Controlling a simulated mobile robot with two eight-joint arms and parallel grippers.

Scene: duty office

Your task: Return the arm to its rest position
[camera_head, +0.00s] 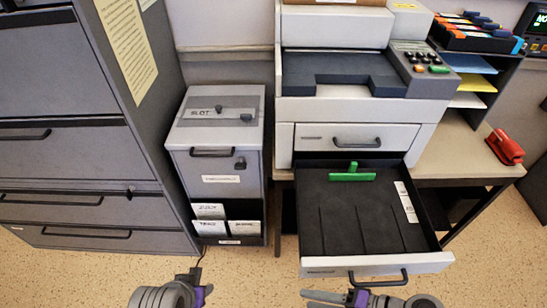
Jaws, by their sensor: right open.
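My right gripper (312,298) is at the bottom edge, below the front of the open drawer (330,266). It is open, and I see nothing between its fingers. It looks close to the drawer's handle (378,278), but I cannot tell whether they touch. My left gripper (192,274) is at the bottom, left of the middle, in front of the small grey cabinet (250,160). Its fingers are too small to show whether they are open. Most of both arms is cut off by the bottom edge.
The drawer sticks out under a printer-like machine (300,105) and holds a green T-shaped piece (352,177). A tall grey filing cabinet (60,165) stands at the left. A red stapler-like thing (505,147) lies on the right side table. Speckled floor (250,280) is free between the grippers.

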